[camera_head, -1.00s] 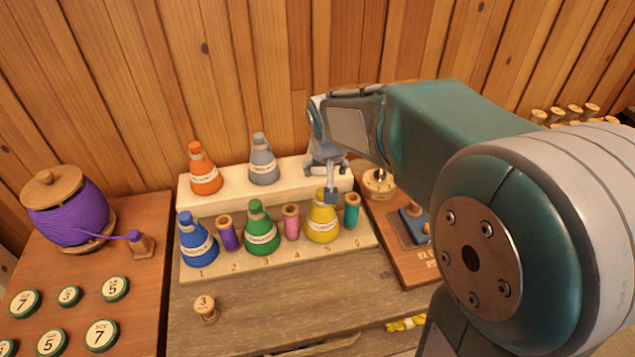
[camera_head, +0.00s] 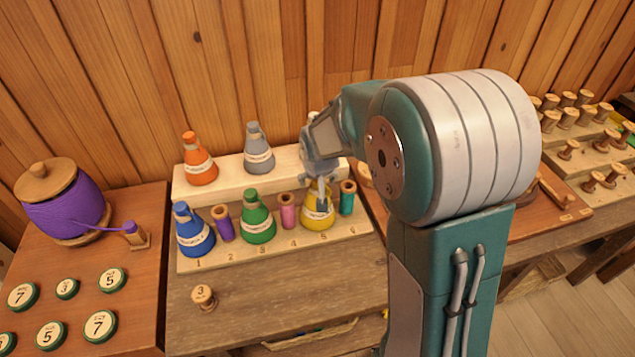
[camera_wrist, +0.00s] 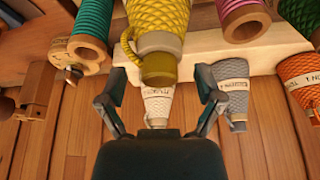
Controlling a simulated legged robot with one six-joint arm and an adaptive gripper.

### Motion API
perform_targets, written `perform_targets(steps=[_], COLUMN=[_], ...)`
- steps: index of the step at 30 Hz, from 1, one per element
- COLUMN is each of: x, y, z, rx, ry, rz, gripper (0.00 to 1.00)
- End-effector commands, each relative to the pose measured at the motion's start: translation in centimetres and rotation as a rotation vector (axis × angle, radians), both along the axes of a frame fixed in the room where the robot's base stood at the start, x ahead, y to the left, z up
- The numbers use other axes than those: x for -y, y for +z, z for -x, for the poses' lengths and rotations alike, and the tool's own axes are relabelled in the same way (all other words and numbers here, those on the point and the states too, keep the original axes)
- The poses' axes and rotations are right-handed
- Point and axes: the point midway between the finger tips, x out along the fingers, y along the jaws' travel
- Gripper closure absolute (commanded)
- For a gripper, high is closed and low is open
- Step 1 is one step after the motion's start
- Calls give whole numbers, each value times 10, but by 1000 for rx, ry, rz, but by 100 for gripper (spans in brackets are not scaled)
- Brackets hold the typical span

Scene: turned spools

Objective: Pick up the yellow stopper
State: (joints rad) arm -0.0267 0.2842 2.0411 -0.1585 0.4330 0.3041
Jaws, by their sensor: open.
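The yellow stopper (camera_wrist: 159,68) caps the neck of the yellow cone (camera_wrist: 158,20) in the wrist view, which looks inverted. The yellow cone (camera_head: 318,220) stands above number 5 on the pale front step in the head view, where my gripper hides most of its top. My gripper (camera_wrist: 161,80) is open and empty. One finger is on each side of the stopper, with a visible gap to both. In the head view my gripper (camera_head: 322,190) is over the yellow cone's top. I cannot tell its exact height against the stopper.
A teal spool (camera_head: 347,198) and a pink spool (camera_head: 288,212) stand close beside the yellow cone. Green (camera_head: 257,217) and blue (camera_head: 193,230) cones stand further left. Orange (camera_head: 198,160), grey (camera_head: 258,148) and white (camera_wrist: 158,106) cones are on the raised back step.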

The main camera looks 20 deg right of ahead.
Motion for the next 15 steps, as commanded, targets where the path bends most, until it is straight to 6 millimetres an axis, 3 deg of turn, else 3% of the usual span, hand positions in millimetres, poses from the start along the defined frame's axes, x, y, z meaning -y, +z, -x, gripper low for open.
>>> perform_targets(steps=[2, 4, 9, 15], x=[0, 0, 0, 0], y=[0, 0, 0, 0], z=[0, 0, 0, 0], rx=[0, 0, -1, -1], ry=[0, 0, 0, 0], rz=[0, 0, 0, 0], gripper=[15, 36, 73, 75])
